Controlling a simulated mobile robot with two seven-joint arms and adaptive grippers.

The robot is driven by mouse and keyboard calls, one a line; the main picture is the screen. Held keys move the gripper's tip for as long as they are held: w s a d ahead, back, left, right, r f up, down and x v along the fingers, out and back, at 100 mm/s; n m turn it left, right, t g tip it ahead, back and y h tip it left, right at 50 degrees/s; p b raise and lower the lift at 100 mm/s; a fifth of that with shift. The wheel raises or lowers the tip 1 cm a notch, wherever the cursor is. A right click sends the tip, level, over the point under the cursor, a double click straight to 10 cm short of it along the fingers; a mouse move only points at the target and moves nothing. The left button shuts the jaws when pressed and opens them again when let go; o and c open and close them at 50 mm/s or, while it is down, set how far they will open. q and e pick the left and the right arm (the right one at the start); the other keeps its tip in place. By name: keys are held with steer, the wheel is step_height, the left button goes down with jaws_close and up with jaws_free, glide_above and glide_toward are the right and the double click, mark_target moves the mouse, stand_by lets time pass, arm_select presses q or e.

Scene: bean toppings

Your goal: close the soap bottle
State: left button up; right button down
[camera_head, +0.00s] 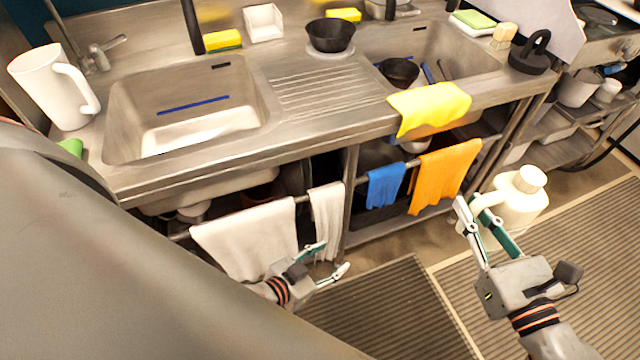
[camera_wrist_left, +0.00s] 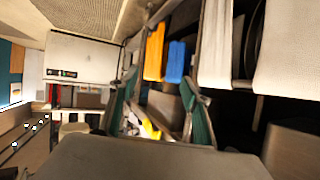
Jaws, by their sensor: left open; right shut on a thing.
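The white soap bottle (camera_head: 518,212) hangs over the floor at the right of the head view, clear of the counter. It has a loop handle on its left side and looks slightly tilted. A round white cap (camera_head: 532,178) shows at its top; I cannot tell whether it is fastened. My right gripper (camera_head: 470,203) is shut on the bottle at its handle side. My left gripper (camera_head: 332,259) is open and empty, low in front of the white towels, well left of the bottle. Its two fingers also show apart in the left wrist view (camera_wrist_left: 158,80), where I cannot make out the bottle.
The steel sink counter (camera_head: 330,130) runs behind both grippers. A white towel (camera_head: 245,240), a blue cloth (camera_head: 386,185) and an orange cloth (camera_head: 443,175) hang on its front rail. A yellow cloth (camera_head: 430,105) drapes over the edge. Ribbed mats (camera_head: 385,310) cover the floor; space between the grippers is free.

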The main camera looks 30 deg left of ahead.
steer(key=shift+r, duration=0.15)
arm_select(q)
steer(key=s+a+f+g+y, duration=0.1)
steer(key=s+a+f, duration=0.2)
steer(key=s, duration=0.2)
steer(key=shift+s+a, duration=0.25)
arm_select(e)
steer(key=shift+r, duration=0.1)
steer(key=shift+d, duration=0.1)
